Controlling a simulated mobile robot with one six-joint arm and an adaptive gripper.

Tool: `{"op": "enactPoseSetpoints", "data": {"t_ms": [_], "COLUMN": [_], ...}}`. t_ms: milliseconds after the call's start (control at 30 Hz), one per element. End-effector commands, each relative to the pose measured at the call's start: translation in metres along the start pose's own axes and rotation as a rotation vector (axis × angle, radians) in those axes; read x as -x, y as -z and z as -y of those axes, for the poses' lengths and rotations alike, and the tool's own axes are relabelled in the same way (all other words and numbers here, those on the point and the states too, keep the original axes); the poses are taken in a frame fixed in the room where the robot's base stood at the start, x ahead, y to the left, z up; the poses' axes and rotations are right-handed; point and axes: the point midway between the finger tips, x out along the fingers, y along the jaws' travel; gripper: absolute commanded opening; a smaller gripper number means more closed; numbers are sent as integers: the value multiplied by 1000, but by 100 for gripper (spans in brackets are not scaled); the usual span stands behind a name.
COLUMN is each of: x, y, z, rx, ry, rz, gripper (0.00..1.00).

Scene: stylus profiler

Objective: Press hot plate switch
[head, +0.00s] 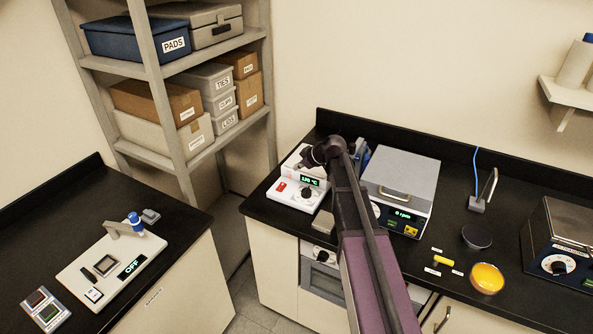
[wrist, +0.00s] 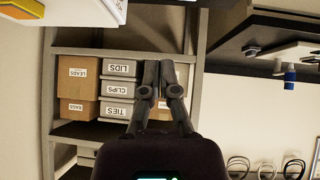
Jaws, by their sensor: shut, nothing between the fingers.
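The hot plate (head: 293,197) is a white unit at the left end of the right bench. Its front has a red switch (head: 281,187), a lit green display reading about 120 °C and a dark knob (head: 306,193). My arm reaches over the bench from below, and its dark end is beside and above the hot plate's back, hiding part of it. In the wrist view my gripper (wrist: 162,66) is shut and empty, its two dark fingers side by side. The switch cannot be made out in the wrist view.
A grey-topped instrument (head: 402,178) stands right of my arm. A profiler (head: 90,275) reading OFF is on the left bench. Behind are shelves (head: 200,60) with boxes, seen upside down in the wrist view (wrist: 75,50). A floor gap separates the benches.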

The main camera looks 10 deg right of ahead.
Motion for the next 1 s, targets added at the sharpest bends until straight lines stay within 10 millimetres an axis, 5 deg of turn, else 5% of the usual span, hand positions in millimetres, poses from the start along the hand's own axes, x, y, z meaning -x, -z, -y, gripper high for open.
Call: {"op": "enactPoseSetpoints", "data": {"t_ms": [1000], "x": [-102], "y": [-12], "z": [0], "rx": [-1], "ry": [0], "rz": [0], "gripper": [0]}}
